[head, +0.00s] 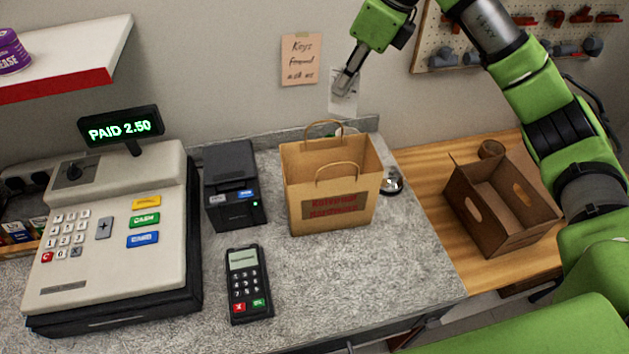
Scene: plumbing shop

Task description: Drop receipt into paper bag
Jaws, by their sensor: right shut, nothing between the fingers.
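The brown paper bag (330,160) stands upright and open on the grey counter, with two handles and a red printed label. My right gripper (345,82) is above and behind the bag, in front of the wall, with its fingers shut. A small white paper slip with faint print (345,102), perhaps the receipt, shows just at and below the fingertips. I cannot tell whether it hangs on the wall or falls in front of it. The inside of the bag is mostly hidden by its front. My left gripper is not in view.
A cash register (110,220) reading PAID 2.50, a black receipt printer (232,180) and a card terminal (248,283) stand left of the bag. A silver bell (392,182) is at its right. A brown crate (500,215) sits on the wooden surface. A note (300,60) hangs above.

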